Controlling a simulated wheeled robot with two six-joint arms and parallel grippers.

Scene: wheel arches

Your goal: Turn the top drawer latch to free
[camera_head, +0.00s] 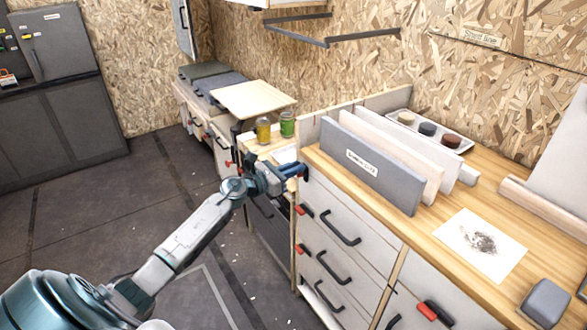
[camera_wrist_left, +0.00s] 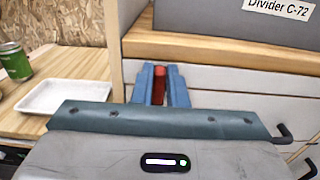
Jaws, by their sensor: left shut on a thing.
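My left gripper (camera_head: 301,171) is at the upper left corner of the pale drawer front (camera_head: 333,205), just under the wooden worktop. In the left wrist view its two blue fingers (camera_wrist_left: 158,88) are closed on a red latch (camera_wrist_left: 158,86), which stands upright between them. The fingers hide most of the latch. Another red latch (camera_head: 305,209) sits lower, beside a black drawer handle (camera_head: 340,229), with one more red latch (camera_head: 301,249) below it. My right gripper is in no view.
Grey and pale divider panels (camera_head: 370,165) stand on the worktop (camera_head: 440,212) above the drawers. Yellow (camera_head: 263,130) and green (camera_head: 287,124) cans stand on a lower bench to the left, by a white tray (camera_wrist_left: 65,97). The floor (camera_head: 90,195) at the left is open.

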